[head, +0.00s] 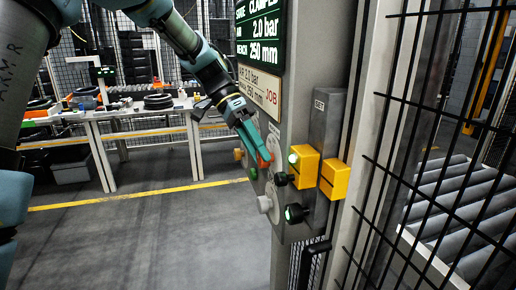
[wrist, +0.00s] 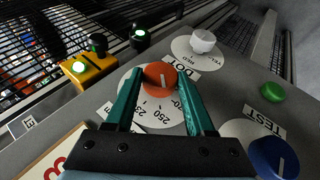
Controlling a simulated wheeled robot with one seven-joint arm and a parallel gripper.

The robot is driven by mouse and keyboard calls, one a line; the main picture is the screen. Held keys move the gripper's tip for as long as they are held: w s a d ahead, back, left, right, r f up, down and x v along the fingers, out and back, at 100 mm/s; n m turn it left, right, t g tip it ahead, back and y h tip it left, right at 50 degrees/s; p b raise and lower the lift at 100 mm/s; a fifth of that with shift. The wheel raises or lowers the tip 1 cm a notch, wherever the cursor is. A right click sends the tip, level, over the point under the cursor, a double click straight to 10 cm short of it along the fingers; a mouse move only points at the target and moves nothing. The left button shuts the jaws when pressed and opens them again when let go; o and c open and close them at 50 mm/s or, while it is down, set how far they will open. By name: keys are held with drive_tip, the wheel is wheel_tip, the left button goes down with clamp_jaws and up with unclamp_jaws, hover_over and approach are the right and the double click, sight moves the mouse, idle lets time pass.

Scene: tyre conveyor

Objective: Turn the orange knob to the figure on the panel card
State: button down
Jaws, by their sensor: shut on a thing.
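The orange knob (wrist: 160,76) sits on a round white dial on the grey panel, between the teal fingers of my gripper (wrist: 161,80). A pale pointer line shows on the knob's face. The dial figures are upside down in the wrist view; 250 is among them, but I cannot tell exactly where the pointer stands. In the head view my gripper (head: 263,158) reaches the panel's left face and largely hides the knob.
A blue knob (wrist: 274,158) by a TEST label, a white knob (wrist: 202,41), a green button (wrist: 272,92) and yellow boxes (head: 334,178) surround the knob. Wire mesh fencing (head: 400,150) stands at the right. The floor left of the panel is clear.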

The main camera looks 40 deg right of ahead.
idle(0.4)
drive_tip(key=shift+c, duration=1.3)
unclamp_jaws()
drive_tip(key=b+v, duration=0.3)
drive_tip(key=v, duration=0.7)
drive_tip(key=shift+w+r, duration=0.25)
drive_tip(key=shift+r, duration=0.05)
